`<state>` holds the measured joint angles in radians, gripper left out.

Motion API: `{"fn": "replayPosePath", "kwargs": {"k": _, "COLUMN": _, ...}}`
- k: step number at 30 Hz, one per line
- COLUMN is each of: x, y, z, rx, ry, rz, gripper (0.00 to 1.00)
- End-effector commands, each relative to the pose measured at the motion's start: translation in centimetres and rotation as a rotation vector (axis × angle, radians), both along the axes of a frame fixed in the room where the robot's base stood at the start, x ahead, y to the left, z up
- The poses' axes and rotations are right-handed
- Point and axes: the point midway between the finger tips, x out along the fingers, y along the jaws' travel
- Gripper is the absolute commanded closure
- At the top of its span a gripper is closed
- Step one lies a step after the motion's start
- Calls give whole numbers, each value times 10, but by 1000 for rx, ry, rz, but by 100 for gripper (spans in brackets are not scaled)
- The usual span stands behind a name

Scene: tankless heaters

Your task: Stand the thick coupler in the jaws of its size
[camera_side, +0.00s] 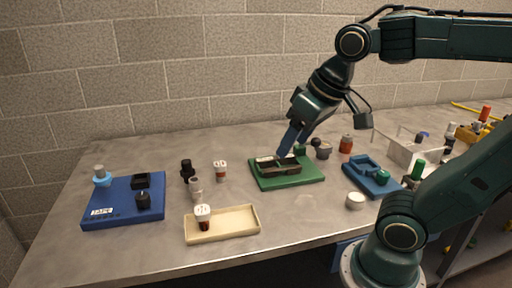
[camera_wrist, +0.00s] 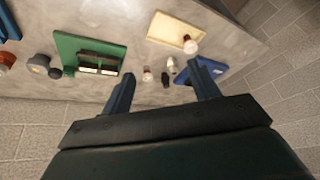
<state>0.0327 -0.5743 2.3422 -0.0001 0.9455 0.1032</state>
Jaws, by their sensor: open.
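My gripper (camera_side: 288,148) is open and empty, pointing down at the back of the green board (camera_side: 305,180). In the wrist view, its two fingers (camera_wrist: 160,82) are spread wide with nothing between them. The green board, also in the wrist view (camera_wrist: 68,47), carries dark jaws (camera_wrist: 98,63) with pale labels. In the side view, a blue board (camera_side: 110,212) with black blocks is at left, and a blue fixture (camera_side: 366,178) is at right. White-topped, brown-bodied pieces stand on the table (camera_side: 220,171) and in the tray (camera_side: 203,218). I cannot tell which piece is the thick coupler.
A cream tray (camera_side: 240,231) lies at front centre. A black fitting (camera_side: 187,171) and a pale one (camera_side: 195,188) stand behind it. A grey round piece (camera_side: 324,151) and a red-brown piece (camera_side: 346,144) stand right of the green board. A clear bin (camera_side: 403,152) is farther right.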

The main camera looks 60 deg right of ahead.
Motion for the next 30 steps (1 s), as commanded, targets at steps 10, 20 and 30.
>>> {"fn": "replayPosePath", "kwargs": {"k": 10, "x": 73, "y": -17, "z": 18, "rx": 62, "ry": 97, "rz": -194, "gripper": 39}}
{"fn": "replayPosePath", "kwargs": {"k": 20, "x": 143, "y": -41, "z": 14, "rx": 114, "ry": 182, "rz": -382, "gripper": 39}}
{"fn": "replayPosePath", "kwargs": {"k": 30, "x": 212, "y": -71, "z": -12, "rx": 158, "ry": 266, "rz": -578, "gripper": 39}}
